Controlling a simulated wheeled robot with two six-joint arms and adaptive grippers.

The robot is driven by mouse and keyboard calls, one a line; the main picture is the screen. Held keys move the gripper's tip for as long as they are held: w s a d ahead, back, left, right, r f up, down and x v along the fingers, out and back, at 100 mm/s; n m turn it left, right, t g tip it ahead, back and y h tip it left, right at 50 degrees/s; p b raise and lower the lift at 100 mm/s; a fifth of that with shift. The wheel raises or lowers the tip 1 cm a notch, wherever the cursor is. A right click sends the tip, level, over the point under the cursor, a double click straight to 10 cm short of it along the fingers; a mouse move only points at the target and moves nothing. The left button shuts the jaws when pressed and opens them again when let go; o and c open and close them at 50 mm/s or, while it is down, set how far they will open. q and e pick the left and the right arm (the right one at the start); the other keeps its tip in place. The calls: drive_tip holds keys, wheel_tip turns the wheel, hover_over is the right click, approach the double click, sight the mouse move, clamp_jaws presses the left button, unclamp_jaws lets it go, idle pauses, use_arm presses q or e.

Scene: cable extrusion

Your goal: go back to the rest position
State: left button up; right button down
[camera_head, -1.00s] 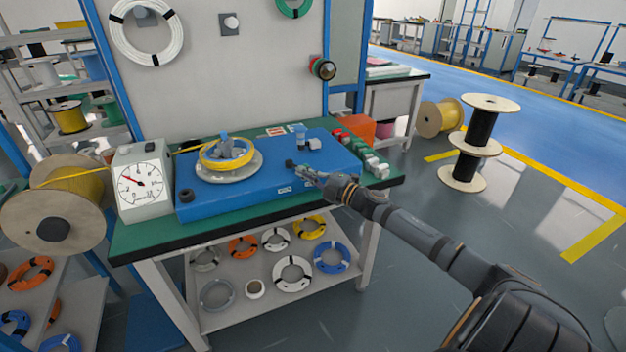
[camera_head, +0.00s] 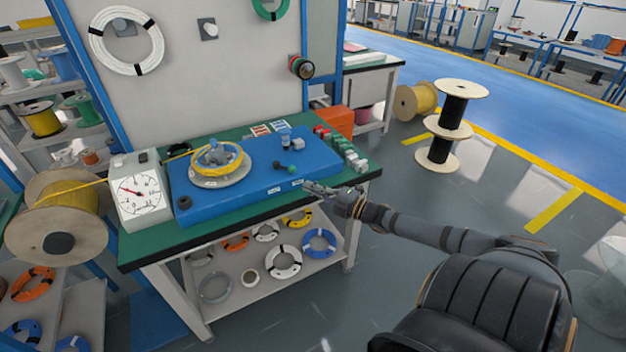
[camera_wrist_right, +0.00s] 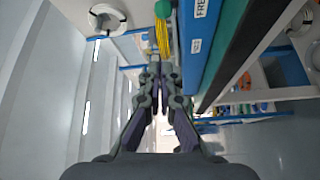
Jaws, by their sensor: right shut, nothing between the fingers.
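My right gripper (camera_head: 314,188) is shut and empty, in front of the front edge of the blue machine (camera_head: 250,185) in the head view. In the right wrist view its fingers (camera_wrist_right: 155,65) meet at the tips with nothing between them. The blue machine lies on the green-topped workbench (camera_head: 205,232) and also shows in the right wrist view (camera_wrist_right: 193,55). A yellow cable coil (camera_head: 217,158) sits on the machine's round plate. A small dark and green knob lever (camera_head: 285,168) on the machine is clear of the gripper. My left gripper is in neither view.
A dial gauge box (camera_head: 139,190) stands at the bench's left end, beside a large yellow cable spool (camera_head: 60,210). Small red and green blocks (camera_head: 345,150) line the bench's right end. Coils lie on the shelf below (camera_head: 250,300). Floor to the right is open around a black spool (camera_head: 450,122).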

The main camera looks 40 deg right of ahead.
drive_tip(key=shift+s+a, duration=0.1)
drive_tip(key=shift+s, duration=0.05)
idle(0.4)
drive_tip(key=s+d+f+m+g+h+p, duration=0.1)
drive_tip(key=s+d+f+m+g+h, duration=0.2)
drive_tip(key=f, duration=0.4)
drive_tip(key=s+d+f+m+h+p, duration=0.2)
drive_tip(key=s+d+f+m+h, duration=0.15)
drive_tip(key=f, duration=0.45)
drive_tip(key=s+f+m+g+h+p, duration=0.1)
drive_tip(key=s+f+m+g, duration=0.1)
drive_tip(key=s+f+m, duration=0.3)
drive_tip(key=s+f+m+g+h+p, duration=0.1)
drive_tip(key=s+f+g, duration=0.15)
drive_tip(key=f, duration=0.45)
drive_tip(key=s+a+f+m+g+p, duration=0.1)
drive_tip(key=s+a+f+m+g, duration=0.1)
drive_tip(key=s+a+f, duration=0.4)
drive_tip(key=s+a+f+m+g+y+p, duration=0.1)
drive_tip(key=s+a+f+g, duration=0.3)
drive_tip(key=s+a, duration=0.5)
drive_tip(key=s+a+f+m+g+y+p, duration=0.1)
drive_tip(key=s+a+f+m+g, duration=0.2)
drive_tip(key=s+a+f, duration=0.4)
drive_tip(key=s+f, duration=0.1)
drive_tip(key=s, duration=0.5)
drive_tip(key=shift+a+m, duration=0.15)
drive_tip(key=shift+m, duration=0.2)
